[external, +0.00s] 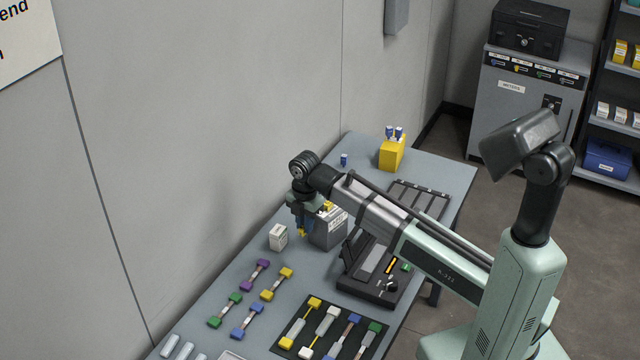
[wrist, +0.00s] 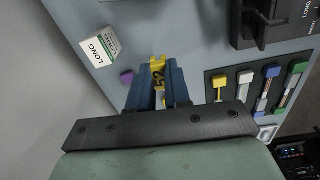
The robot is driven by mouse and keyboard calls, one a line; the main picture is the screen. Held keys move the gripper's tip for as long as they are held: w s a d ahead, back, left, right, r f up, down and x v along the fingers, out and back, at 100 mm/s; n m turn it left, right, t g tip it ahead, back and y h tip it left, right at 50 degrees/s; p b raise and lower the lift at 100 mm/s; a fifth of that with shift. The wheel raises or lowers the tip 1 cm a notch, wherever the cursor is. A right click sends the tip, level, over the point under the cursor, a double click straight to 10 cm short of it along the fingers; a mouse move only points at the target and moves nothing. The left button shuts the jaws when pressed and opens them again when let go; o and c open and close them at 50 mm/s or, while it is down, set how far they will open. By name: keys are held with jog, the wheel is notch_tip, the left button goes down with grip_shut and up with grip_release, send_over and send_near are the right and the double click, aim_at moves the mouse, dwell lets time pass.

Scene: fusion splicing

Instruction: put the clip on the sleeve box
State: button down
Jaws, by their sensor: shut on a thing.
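My gripper (external: 301,229) hangs over the table, fingers pointing down, and is shut on a small yellow clip (external: 301,233). In the wrist view the clip (wrist: 158,68) shows between the blue fingertips of my gripper (wrist: 158,88), with a dark part on it. A white box (external: 278,237), likely the sleeve box, stands on the table just left of my gripper. The clip's height above the table is hard to judge.
A grey labelled box (external: 328,232) with yellow pieces in it stands right beside my gripper. A dark splicer (external: 370,280) is to the right. Coloured fibre pieces (external: 252,290) and a black mat (external: 296,341) lie in front. A yellow holder (external: 392,153) stands at the back.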

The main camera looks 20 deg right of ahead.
notch_tip(320, 180, up, 5)
send_over(278, 229)
jog(key=shift+n, duration=0.5)
jog(key=shift+d+f, duration=0.1)
jog(key=shift+f, duration=4.95)
jog(key=shift+f, duration=0.15)
jog(key=c, duration=1.1)
grip_release()
notch_tip(278, 229, up, 12)
jog(key=shift+r, duration=0.15)
